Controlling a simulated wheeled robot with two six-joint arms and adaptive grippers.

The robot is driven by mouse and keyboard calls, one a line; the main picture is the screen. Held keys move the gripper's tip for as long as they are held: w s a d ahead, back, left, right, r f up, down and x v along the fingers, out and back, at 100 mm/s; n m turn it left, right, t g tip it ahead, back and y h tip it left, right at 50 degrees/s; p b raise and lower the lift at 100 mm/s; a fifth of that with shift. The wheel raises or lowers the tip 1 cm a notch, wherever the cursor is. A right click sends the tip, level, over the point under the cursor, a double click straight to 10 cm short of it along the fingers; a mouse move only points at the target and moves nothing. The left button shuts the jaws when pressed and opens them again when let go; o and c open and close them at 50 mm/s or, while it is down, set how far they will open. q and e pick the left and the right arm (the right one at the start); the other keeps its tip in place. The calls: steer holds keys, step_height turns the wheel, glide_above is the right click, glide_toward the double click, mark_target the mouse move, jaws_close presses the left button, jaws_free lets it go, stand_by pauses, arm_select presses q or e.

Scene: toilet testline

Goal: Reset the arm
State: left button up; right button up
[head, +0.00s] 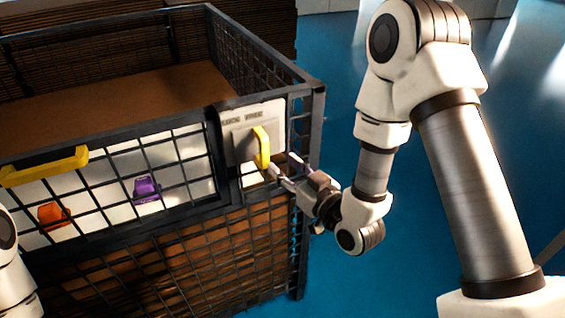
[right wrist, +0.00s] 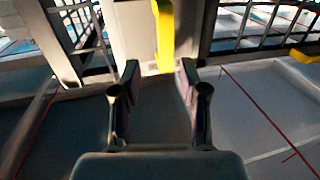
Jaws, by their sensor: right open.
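My right gripper (head: 283,168) is open and empty in the head view, just right of and below a yellow handle (head: 262,147) on a grey panel (head: 241,140) at the cage's corner. In the right wrist view, the two fingers of my right gripper (right wrist: 158,95) stand apart, with the yellow handle (right wrist: 164,35) ahead of and above the gap between them. No contact with the handle shows. Part of my left arm (head: 15,270) shows at the left edge of the head view; its gripper is out of view.
A dark wire-mesh cage (head: 313,88) with a brown top board (head: 130,95) fills the left. Inside are a purple object (head: 146,189) and an orange object (head: 53,215). A yellow bar handle (head: 45,167) is on the front. The blue floor (head: 400,270) is clear at right.

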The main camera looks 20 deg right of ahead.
steer(key=s+f+g+h, duration=0.1)
steer(key=s+f+g, duration=0.35)
steer(key=f, duration=0.65)
steer(key=s+f+g, duration=0.3)
steer(key=s+f, duration=0.2)
steer(key=f, duration=0.7)
steer(key=s+d+f+m+g+h, duration=0.1)
steer(key=s+f+g, duration=0.4)
steer(key=s, duration=0.4)
steer(key=s+d+f+m+g+h, duration=0.1)
steer(key=s+f+m+g+h, duration=0.1)
steer(key=s+f+g, duration=0.3)
steer(key=s, duration=0.4)
steer(key=shift+s+d+f, duration=0.15)
steer(key=shift+s+d, duration=0.05)
steer(key=shift+s, duration=0.1)
